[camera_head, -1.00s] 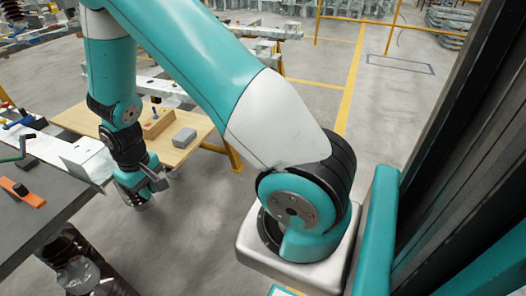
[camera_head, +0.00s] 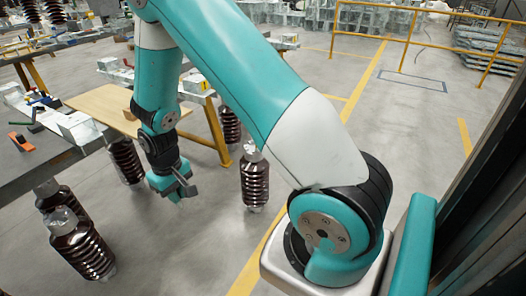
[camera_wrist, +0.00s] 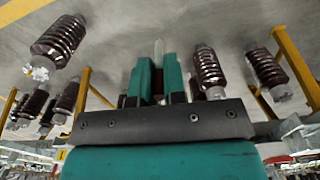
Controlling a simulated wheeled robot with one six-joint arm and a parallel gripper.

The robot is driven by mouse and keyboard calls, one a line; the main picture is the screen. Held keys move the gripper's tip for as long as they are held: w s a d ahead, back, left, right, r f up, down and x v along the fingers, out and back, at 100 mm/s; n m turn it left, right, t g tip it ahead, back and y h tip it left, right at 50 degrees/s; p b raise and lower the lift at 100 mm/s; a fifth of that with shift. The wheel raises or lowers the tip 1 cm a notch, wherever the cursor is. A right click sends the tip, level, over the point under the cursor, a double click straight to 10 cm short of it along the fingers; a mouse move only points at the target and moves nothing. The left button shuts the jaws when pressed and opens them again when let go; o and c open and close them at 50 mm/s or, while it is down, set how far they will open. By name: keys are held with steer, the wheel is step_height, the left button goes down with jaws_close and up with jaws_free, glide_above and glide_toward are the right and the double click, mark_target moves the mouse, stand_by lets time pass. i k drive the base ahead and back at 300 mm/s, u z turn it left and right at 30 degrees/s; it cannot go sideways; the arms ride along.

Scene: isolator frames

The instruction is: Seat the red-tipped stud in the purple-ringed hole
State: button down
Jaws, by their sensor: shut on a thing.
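My gripper (camera_head: 187,188) hangs over the open floor, to the right of the grey table, in the head view. In the wrist view its two teal fingers (camera_wrist: 158,82) are shut on a pale, narrow rod (camera_wrist: 159,48) that sticks out past the fingertips. No red tip shows on it, so I cannot tell whether it is the stud. The purple-ringed hole is not visible in either view.
A grey table (camera_head: 40,158) with an orange-handled tool (camera_head: 20,142) stands at left. A wooden board (camera_head: 103,104) lies beyond it, partly hidden by my arm. Brown ribbed insulators (camera_head: 255,182) stand on the floor around. Open floor (camera_head: 350,115) lies right.

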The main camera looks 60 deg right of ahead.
mark_target(254, 169)
steer(key=z, duration=0.55)
steer(key=i, duration=0.45)
steer(key=z, duration=0.65)
steer(key=i, duration=1.25)
steer(key=u, duration=0.6)
